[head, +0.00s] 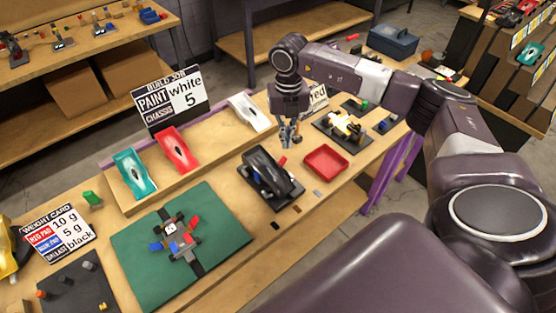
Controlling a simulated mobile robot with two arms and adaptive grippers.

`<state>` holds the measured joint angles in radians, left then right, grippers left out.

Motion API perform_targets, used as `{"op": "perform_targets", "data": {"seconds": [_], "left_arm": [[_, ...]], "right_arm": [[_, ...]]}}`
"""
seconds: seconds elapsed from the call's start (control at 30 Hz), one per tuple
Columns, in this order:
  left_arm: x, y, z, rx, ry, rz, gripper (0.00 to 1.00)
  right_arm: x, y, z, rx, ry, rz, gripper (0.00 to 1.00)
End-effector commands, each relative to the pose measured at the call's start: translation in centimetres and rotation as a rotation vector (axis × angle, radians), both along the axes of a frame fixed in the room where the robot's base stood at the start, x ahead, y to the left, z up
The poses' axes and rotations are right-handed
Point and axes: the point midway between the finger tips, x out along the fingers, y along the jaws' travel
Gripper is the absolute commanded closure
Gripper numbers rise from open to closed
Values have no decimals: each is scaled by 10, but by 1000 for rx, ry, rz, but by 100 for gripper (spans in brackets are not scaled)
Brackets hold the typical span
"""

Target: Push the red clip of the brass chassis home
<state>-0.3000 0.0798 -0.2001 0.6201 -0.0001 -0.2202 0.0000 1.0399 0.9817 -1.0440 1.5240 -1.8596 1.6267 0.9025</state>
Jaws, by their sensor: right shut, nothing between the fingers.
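My right gripper (289,140) points down above the bench, shut and empty, behind the black car shell and left of the dark board. A small chassis (172,232) with red and blue parts lies on the green mat (215,204); a red piece (194,222) sticks up at its right side. A yellowish, brass-like chassis (346,128) stands on a dark board at the right, with small dark parts around it. I cannot tell for sure which one is the brass chassis, nor how deep any red clip sits.
A black car shell (268,172) on its stand and a red tray (326,161) stand between mat and board. Teal (132,173), red (176,150) and white (248,113) shells lie on the raised shelf. Small loose pieces lie near the bench's front edge.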

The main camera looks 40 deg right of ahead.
Motion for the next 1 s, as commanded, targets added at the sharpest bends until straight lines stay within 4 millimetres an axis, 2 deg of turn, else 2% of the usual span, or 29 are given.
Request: {"op": "perform_targets", "data": {"seconds": [1.0], "left_arm": [[0,0,18,0,0,0,100]], "right_arm": [[0,0,27,0,0,0,100]]}}
